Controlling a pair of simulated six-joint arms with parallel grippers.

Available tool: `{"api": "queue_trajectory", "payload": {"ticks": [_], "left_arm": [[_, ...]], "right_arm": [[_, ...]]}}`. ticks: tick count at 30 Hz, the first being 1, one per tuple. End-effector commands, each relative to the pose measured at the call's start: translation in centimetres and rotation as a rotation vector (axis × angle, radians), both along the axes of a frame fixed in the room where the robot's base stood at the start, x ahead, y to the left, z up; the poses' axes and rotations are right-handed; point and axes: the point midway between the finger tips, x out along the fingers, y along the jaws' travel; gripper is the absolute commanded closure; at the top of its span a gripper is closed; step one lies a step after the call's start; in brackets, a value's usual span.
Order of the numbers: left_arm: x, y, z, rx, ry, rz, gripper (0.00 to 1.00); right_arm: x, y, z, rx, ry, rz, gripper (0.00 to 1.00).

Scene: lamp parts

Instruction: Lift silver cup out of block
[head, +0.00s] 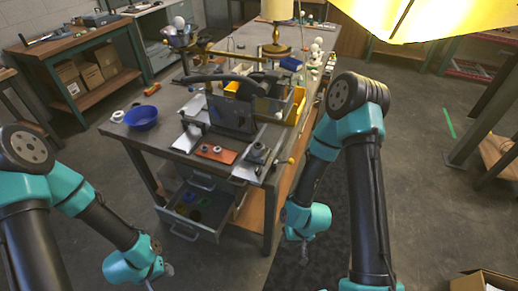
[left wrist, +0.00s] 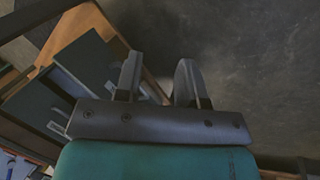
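A small dark block (head: 257,153) sits near the front right corner of the workbench in the head view. A small light metallic piece shows at its top; it is too small to tell for sure that this is the silver cup. My left gripper (head: 160,277) is low in front of the bench, far from the block. In the left wrist view its two fingers (left wrist: 158,80) are apart with nothing between them. My right gripper (head: 303,248) hangs beside the bench's right side, below the top and away from the block. Its fingers are too small to read.
The bench top (head: 172,110) is crowded with tools, yellow bins (head: 297,105) and an orange plate (head: 216,153). A blue bowl (head: 140,117) sits at the left corner. An open drawer (head: 195,208) juts out at the front. A yellow lampshade (head: 425,15) fills the top right.

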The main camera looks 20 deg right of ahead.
Motion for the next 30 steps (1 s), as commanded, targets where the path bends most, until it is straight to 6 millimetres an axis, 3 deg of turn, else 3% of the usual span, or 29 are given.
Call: {"api": "queue_trajectory", "payload": {"ticks": [8, 24, 30], "left_arm": [[0.01, -0.01, 0.00, 0.000, 0.000, 0.000, 0.64], [0.01, -0.01, -0.01, 0.000, 0.000, 0.000, 0.14], [0.01, -0.01, 0.00, 0.000, 0.000, 0.000, 0.14]], "right_arm": [[0.00, -0.01, 0.00, 0.000, 0.000, 0.000, 0.61], [0.00, -0.01, 0.00, 0.000, 0.000, 0.000, 0.61], [0.00, -0.01, 0.00, 0.000, 0.000, 0.000, 0.61]]}}
